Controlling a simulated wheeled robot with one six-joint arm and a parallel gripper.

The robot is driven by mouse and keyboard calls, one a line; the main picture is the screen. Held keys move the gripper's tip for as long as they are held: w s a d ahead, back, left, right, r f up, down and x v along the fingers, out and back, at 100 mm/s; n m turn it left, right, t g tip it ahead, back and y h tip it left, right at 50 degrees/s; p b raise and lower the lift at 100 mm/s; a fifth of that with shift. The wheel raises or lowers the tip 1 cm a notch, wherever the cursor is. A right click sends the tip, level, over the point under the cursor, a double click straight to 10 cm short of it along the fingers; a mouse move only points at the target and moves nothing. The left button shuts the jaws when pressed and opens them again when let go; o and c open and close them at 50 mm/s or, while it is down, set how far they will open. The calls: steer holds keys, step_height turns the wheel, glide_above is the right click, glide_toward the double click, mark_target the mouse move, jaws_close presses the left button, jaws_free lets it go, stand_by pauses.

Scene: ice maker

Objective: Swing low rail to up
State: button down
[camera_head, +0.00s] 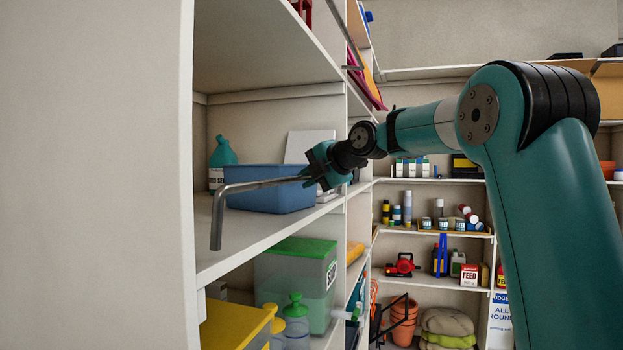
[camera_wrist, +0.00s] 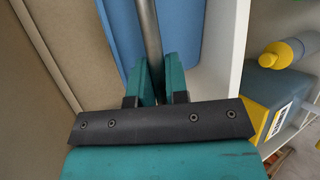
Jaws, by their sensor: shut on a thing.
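The low rail (camera_head: 262,184) is a grey metal bar in front of the middle shelf. Its left end bends down over the shelf edge. Its right end runs into my gripper (camera_head: 316,172), which is shut on it. In the wrist view, the rail (camera_wrist: 149,30) runs up between the two teal fingers of my gripper (camera_wrist: 158,78). The fingers hide the gripped part. A second, similar rail (camera_head: 335,20) shows higher up, at the upper shelf.
A blue bin (camera_head: 270,198) stands on the middle shelf right behind the rail, with a teal bottle (camera_head: 222,155) beside it. The shelf edge (camera_head: 235,262) is close below. A green-lidded box (camera_head: 297,280) stands lower down. Stocked shelves (camera_head: 435,232) fill the back.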

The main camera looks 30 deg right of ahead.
steer(key=c, duration=1.1)
jaws_free()
steer(key=shift+c, duration=0.2)
steer(key=b+v, duration=0.4)
steer(key=v, duration=1.3)
steer(key=shift+s, duration=0.2)
